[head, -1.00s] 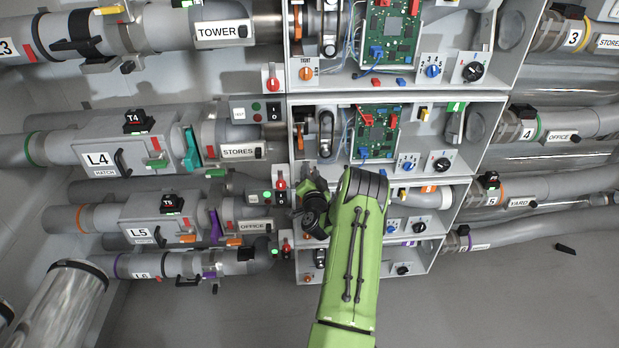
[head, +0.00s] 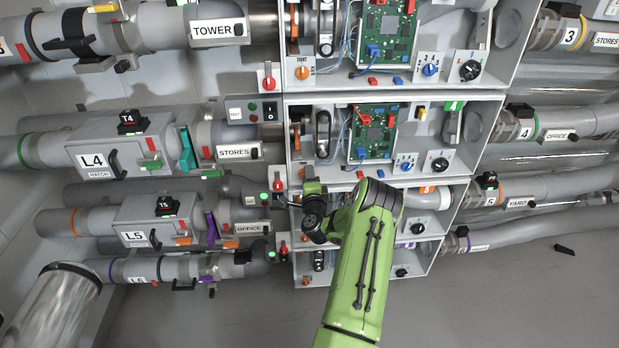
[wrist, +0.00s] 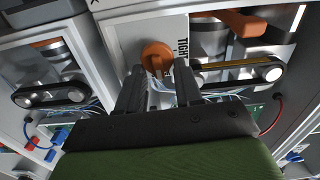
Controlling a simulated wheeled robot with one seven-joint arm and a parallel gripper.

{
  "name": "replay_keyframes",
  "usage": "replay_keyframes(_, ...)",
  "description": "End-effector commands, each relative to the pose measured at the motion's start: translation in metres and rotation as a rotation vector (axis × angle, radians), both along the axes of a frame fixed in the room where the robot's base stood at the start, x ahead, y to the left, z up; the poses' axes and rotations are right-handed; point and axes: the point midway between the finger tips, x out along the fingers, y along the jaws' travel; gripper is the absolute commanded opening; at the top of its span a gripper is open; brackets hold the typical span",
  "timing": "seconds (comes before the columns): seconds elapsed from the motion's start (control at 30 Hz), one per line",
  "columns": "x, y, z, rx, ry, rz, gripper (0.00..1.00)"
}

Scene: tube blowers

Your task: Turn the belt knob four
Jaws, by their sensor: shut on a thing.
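The orange round belt knob (wrist: 156,55) sits on a light panel in the wrist view, beside the sideways lettering TIGHT. My gripper (wrist: 160,72) has one dark finger on each side of the knob and is shut on it. In the head view my gripper (head: 311,188) is at the lower left of the bay in the L4 row. The wrist view shows no bay number. A black belt on two pulleys (wrist: 238,75) runs to the right of the knob.
Another belt (wrist: 50,93) lies left of a panel wall in the wrist view. A similar orange knob (head: 304,73) is in the bay above. A red switch (head: 278,184) and a green lamp (head: 278,199) are just left of my gripper. Loose wires hang near the green circuit board (head: 374,134).

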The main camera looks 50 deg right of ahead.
Motion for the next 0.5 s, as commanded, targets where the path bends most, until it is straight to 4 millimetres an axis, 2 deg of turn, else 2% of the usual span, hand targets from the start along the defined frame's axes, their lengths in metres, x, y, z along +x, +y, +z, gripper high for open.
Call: replay_keyframes(0.5, -0.0006, -0.0001, -0.0022, 0.040, -0.043, -0.001, 0.04)
